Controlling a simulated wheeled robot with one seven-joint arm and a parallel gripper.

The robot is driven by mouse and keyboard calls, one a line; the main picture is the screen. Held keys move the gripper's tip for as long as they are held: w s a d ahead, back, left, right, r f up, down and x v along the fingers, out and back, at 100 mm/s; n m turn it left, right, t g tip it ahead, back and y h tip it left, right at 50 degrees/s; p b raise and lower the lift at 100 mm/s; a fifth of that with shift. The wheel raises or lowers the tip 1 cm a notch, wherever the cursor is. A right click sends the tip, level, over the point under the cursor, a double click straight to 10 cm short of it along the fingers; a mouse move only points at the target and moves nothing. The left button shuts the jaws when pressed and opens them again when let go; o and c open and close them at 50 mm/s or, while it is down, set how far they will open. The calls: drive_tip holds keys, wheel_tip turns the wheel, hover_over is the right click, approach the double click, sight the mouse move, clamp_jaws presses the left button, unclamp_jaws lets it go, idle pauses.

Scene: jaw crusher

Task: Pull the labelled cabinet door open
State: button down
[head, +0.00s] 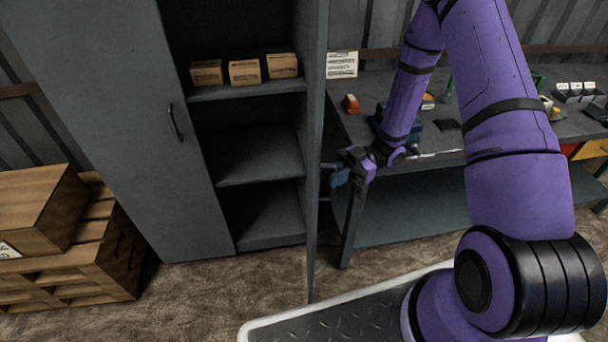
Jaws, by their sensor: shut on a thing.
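The grey cabinet (262,162) stands at the left middle, its right half open and its shelves showing. Its right door (314,150) is swung out towards me and is seen nearly edge-on. Its left door (115,110) is closed and has a dark handle (176,122). My gripper (345,168) is at the outer side of the right door, close to its edge. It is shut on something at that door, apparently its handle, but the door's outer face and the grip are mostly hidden. A white sheet with print (342,65) shows just right of the door; I cannot tell what it is fixed to.
Several small cardboard boxes (245,72) sit on the upper shelf. A workbench (400,165) with tools and bins is behind my arm at the right. Bare floor (225,285) lies before the cabinet.

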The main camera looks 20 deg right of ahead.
drive_tip(key=d, duration=0.7)
drive_tip(key=shift+s+d, duration=0.2)
drive_tip(key=shift+d, duration=0.2)
drive_tip(key=c, duration=1.2)
unclamp_jaws()
drive_tip(key=v, duration=1)
drive_tip(key=shift+w+d, duration=0.1)
drive_tip(key=shift+d, duration=0.3)
